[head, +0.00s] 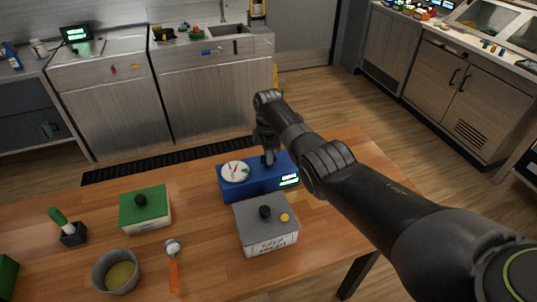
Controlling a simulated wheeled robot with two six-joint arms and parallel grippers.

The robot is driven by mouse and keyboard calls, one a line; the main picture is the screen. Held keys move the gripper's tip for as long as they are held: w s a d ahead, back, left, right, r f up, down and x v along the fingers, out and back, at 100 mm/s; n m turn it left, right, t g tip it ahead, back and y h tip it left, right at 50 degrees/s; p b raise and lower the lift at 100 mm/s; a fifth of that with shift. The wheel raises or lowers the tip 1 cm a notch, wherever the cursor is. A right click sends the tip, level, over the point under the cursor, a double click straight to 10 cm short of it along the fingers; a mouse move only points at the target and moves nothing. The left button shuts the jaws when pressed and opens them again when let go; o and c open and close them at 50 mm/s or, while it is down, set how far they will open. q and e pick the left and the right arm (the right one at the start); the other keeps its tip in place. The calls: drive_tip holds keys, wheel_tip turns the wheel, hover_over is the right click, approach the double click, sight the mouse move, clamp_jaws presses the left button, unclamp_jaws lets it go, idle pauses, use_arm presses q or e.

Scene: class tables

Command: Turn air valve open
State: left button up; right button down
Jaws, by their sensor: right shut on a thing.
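A blue box (232,190) stands near the far edge of the wooden table, with a round white dial gauge (235,172) on its top left and a lit green display (289,180) on its front right. My right gripper (268,158) reaches down from above onto the top of the box, just right of the gauge. It is shut on the valve handle there, which the fingers mostly hide, so its angle cannot be told. My left gripper is not in view.
A grey box (268,215) with a black knob and yellow button stands right in front of the blue box. The table's right end (345,215) is clear.

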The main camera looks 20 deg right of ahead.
drive_tip(key=shift+r, duration=0.15)
idle(0.4)
drive_tip(key=c, duration=1.5)
unclamp_jaws()
drive_tip(key=shift+o, duration=0.2)
wheel_tip(320, 180, up, 17)
drive_tip(key=b, duration=0.1)
drive_tip(key=shift+r, duration=0.15)
